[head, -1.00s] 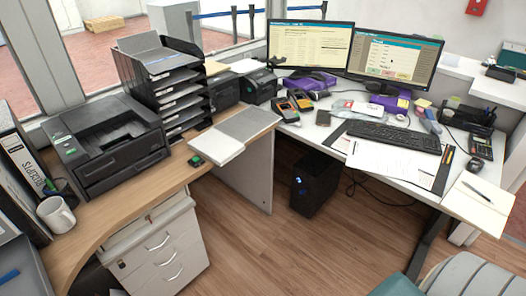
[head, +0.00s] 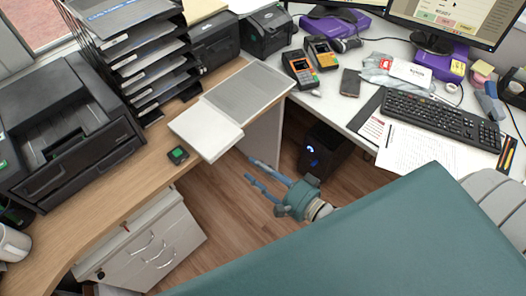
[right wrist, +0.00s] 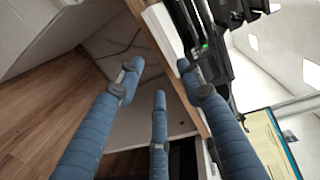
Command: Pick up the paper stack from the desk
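The paper stack (head: 206,132) is a flat white block lying at the inner edge of the wooden desk (head: 110,203), with its front part jutting over that edge. In the right wrist view a white slab at the desk edge, seemingly the stack (right wrist: 163,32), is beyond the fingers. My right gripper (head: 250,168) is below and to the right of the stack in the head view, over the floor gap, fingers spread and empty. The right wrist view shows the blue fingers of this gripper (right wrist: 158,78) apart with nothing between them. My left gripper is not in view.
A grey mat or panel (head: 248,98) adjoins the stack. A small green-lit device (head: 178,155) lies left of it. A black paper-tray tower (head: 140,65) and printer (head: 70,130) stand behind and left. A black computer case (head: 325,150) stands on the floor.

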